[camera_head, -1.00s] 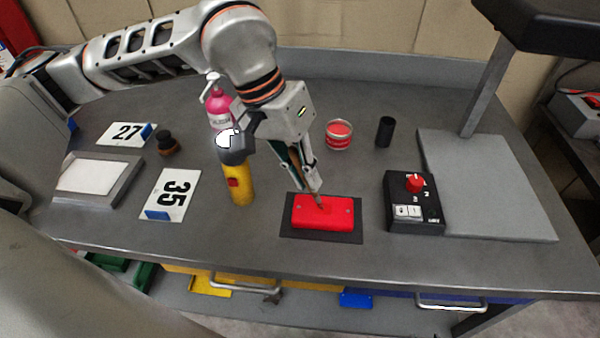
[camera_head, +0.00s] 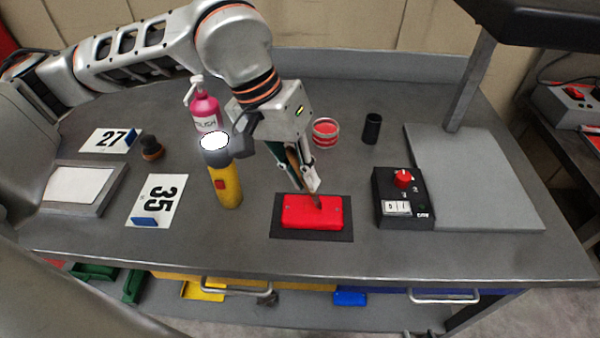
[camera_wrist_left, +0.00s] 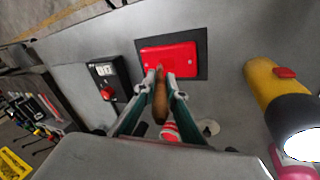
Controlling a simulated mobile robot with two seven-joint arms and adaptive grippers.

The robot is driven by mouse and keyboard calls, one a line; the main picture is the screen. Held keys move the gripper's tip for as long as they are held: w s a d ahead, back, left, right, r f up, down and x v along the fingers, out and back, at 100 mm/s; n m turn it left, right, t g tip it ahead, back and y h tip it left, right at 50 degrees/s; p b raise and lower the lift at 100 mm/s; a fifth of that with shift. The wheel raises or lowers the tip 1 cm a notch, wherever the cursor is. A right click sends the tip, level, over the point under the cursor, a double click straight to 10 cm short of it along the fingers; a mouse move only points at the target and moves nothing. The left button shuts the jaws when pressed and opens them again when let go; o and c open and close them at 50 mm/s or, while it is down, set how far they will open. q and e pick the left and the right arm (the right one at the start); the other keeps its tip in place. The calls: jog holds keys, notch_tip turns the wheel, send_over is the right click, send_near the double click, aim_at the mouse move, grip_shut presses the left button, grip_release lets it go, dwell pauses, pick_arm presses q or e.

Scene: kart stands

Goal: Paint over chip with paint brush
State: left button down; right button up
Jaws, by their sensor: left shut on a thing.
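The red panel (camera_head: 312,212) lies flat on a black mat (camera_head: 290,233) on the grey bench; it also shows in the left wrist view (camera_wrist_left: 170,58). My left gripper (camera_head: 309,188) is shut on the paint brush (camera_wrist_left: 160,97), whose wooden handle shows between the fingers in the left wrist view. The brush points down and its tip is at the panel's top face, right of the middle in the head view. I cannot make out a chip on the panel; the brush and fingers cover part of it. My right gripper is not in view.
A yellow flashlight (camera_head: 226,185) stands left of the panel, with a pink bottle (camera_head: 204,108) behind it. A red paint dish (camera_head: 325,133) and black cylinder (camera_head: 372,128) stand behind. A black switch box (camera_head: 402,198) is right of the panel. Number cards (camera_head: 157,199) lie at left.

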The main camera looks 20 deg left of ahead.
pick_arm(q)
jog(key=shift+a, duration=0.2)
jog(key=shift+s+a, duration=0.2)
jog(key=shift+a, duration=0.35)
jog(key=shift+a, duration=0.15)
jog(key=shift+s+a, duration=0.25)
jog(key=shift+a, duration=0.35)
jog(key=shift+d+b, duration=0.2)
jog(key=shift+b, duration=0.1)
jog(key=shift+w+d, duration=0.25)
jog(key=shift+d, duration=0.3)
jog(key=shift+d, duration=0.1)
jog(key=shift+w+d, duration=0.2)
jog(key=shift+d, duration=0.45)
